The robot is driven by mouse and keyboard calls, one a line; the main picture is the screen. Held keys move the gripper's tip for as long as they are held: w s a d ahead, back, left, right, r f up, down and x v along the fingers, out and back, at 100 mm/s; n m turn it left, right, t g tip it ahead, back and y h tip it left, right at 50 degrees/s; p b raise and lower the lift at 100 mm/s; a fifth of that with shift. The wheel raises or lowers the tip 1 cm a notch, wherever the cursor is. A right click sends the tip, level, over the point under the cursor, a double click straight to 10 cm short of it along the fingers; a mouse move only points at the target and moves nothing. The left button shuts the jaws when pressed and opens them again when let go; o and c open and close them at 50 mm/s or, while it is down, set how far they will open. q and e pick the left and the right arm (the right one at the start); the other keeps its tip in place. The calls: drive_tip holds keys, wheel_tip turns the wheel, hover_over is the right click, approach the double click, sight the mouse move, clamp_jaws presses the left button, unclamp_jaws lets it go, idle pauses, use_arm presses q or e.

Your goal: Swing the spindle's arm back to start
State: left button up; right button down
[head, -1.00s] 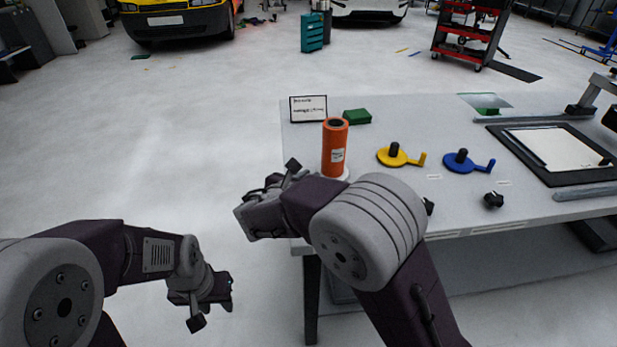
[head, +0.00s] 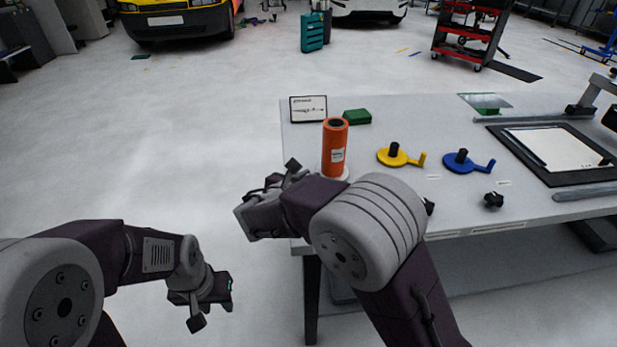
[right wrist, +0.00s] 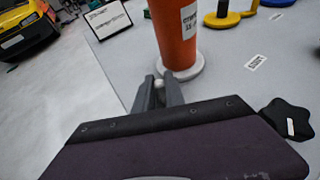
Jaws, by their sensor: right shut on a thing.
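An orange roll (head: 334,150) stands upright on a round white spindle base (head: 346,174) near the table's left edge. In the right wrist view the roll (right wrist: 177,35) and the base (right wrist: 186,72) are just beyond my right gripper (right wrist: 160,88). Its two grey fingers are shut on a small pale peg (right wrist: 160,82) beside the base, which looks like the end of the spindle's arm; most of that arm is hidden. In the head view my right forearm covers this area. My left gripper (head: 229,290) hangs over the floor, left of the table, away from the spindle; its finger gap is unclear.
A yellow spindle (head: 393,157) and a blue spindle (head: 460,162), each with an arm, stand empty to the right. A framed sign (head: 308,109) and a green block (head: 357,116) are behind the roll. A black star knob (right wrist: 288,119) lies near my right wrist.

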drive_tip(key=shift+f, duration=0.15)
drive_tip(key=n+y+b, duration=0.1)
drive_tip(key=b, duration=0.1)
drive_tip(key=s+d+n+t+y+b, duration=0.1)
drive_tip(key=y+b, duration=0.1)
drive_tip(key=s+d+n+y+b, duration=0.1)
drive_tip(key=n+b, duration=0.1)
drive_tip(key=shift+d+y, duration=0.2)
drive_tip(key=shift+y, duration=0.2)
drive_tip(key=shift+s+n+t+b, duration=0.15)
drive_tip(key=shift+n+t+b, duration=0.15)
drive_tip(key=shift+b, duration=0.05)
drive_tip(key=shift+d+y, duration=0.1)
drive_tip(key=shift+y, duration=0.2)
drive_tip(key=c, duration=1.4)
unclamp_jaws()
